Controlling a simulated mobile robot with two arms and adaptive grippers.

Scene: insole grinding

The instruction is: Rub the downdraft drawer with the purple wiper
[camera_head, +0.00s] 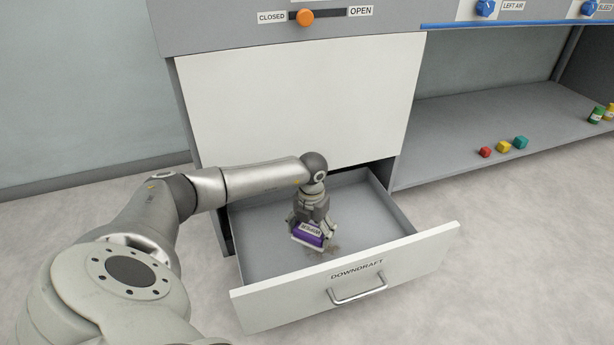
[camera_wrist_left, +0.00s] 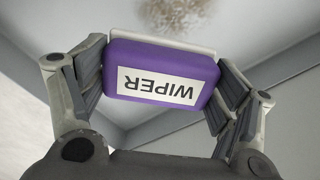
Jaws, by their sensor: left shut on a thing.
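The downdraft drawer (camera_head: 344,267) is pulled out and open, with a grey inside and a handle on its front. My left gripper (camera_head: 312,226) is inside the drawer and shut on the purple wiper (camera_head: 309,234). In the left wrist view the wiper (camera_wrist_left: 158,76) sits between both fingers of the gripper (camera_wrist_left: 160,90), its label upside down. A brownish dirt patch (camera_wrist_left: 180,14) shows on the drawer floor beyond the wiper. Part of the patch also shows beside the wiper in the head view (camera_head: 331,247). Whether the wiper touches the floor I cannot tell. My right gripper is not in view.
A white cabinet panel (camera_head: 300,100) stands above the drawer. An orange knob (camera_head: 305,17) sits on the CLOSED–OPEN slider. A low shelf (camera_head: 460,125) at right holds a red piece (camera_head: 485,152), a yellow piece (camera_head: 503,146) and a teal piece (camera_head: 520,142). The floor around the drawer is clear.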

